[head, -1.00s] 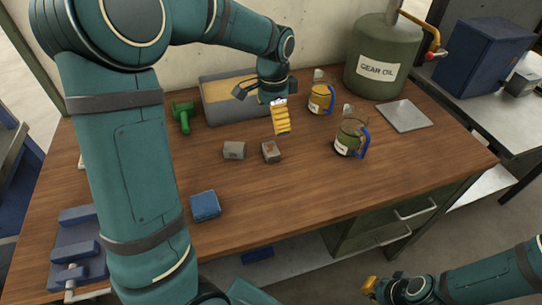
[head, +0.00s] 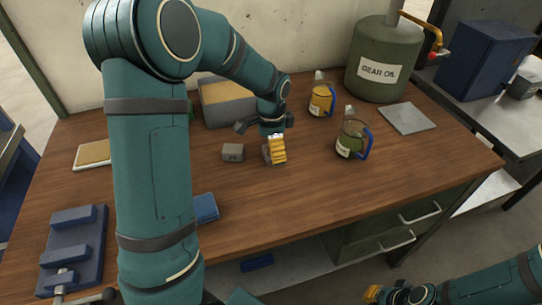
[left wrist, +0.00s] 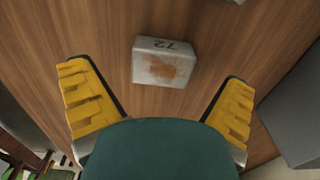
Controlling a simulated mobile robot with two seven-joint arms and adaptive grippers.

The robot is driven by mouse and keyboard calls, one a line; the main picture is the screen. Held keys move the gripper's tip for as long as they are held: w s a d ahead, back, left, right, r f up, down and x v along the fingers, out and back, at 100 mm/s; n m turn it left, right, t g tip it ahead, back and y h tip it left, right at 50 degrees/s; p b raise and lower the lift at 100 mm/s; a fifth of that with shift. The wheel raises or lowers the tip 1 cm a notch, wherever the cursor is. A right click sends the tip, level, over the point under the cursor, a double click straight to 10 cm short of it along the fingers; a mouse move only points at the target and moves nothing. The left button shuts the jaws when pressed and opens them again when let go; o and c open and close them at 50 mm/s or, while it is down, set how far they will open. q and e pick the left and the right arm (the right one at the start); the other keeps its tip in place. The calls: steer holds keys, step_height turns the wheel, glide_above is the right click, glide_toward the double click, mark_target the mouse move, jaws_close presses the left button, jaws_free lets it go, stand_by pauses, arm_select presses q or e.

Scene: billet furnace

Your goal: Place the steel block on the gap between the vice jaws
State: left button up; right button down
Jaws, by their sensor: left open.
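The steel block, grey with a rusty stain and "72" on it, lies on the wooden bench in the left wrist view (left wrist: 163,62). My left gripper (left wrist: 155,78) is open, with its yellow fingers on either side of the block and clear of it. In the head view the gripper (head: 276,152) points down at the block, mostly hiding it. A second grey block (head: 233,152) lies just left. The blue vice (head: 58,240) with two raised jaws sits at the bench's front left. My right gripper (head: 373,293) is low at the bottom right, its finger gap unclear.
A blue block (head: 207,207) is partly behind my left arm. A yellow jug (head: 321,100), a green jug (head: 352,138) and a grey plate (head: 407,118) are to the right. The bench's front middle is clear.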

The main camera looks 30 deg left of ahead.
arm_select(q)
step_height(320, 180, down, 3)
steer(key=shift+w+a+f+b, duration=0.1)
steer(key=shift+b, duration=0.25)
steer(key=c, duration=1.4)
steer(key=shift+r, duration=0.2)
step_height(320, 180, up, 10)
steer(key=p, duration=0.2)
steer(key=shift+p, duration=0.4)
